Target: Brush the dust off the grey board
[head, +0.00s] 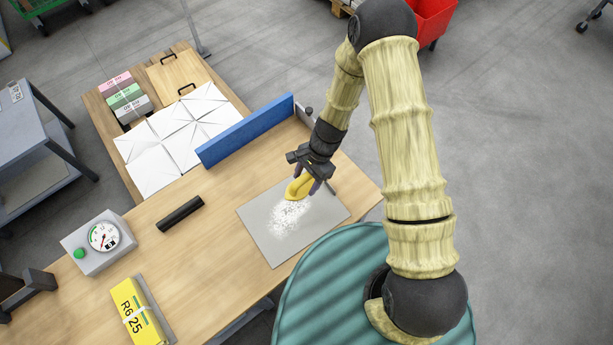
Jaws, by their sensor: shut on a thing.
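The grey board (256,232) lies flat on the wooden table near its right front edge. White dust (287,218) is spread over the middle of the board, thickest just below my gripper. My gripper (306,180) is over the upper right part of the board. It is shut on a yellow object (298,189), which looks like a brush or duster. The yellow object is at the upper edge of the dust. I cannot tell whether it touches the board. The fingers partly hide its upper end.
A blue upright panel (246,130) stands behind the board. A black cylinder (180,214) lies to the left. Farther left are a dial box (100,243) and a yellow bundle (138,310). White folded sheets (180,135) lie beyond the panel. The table between cylinder and board is clear.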

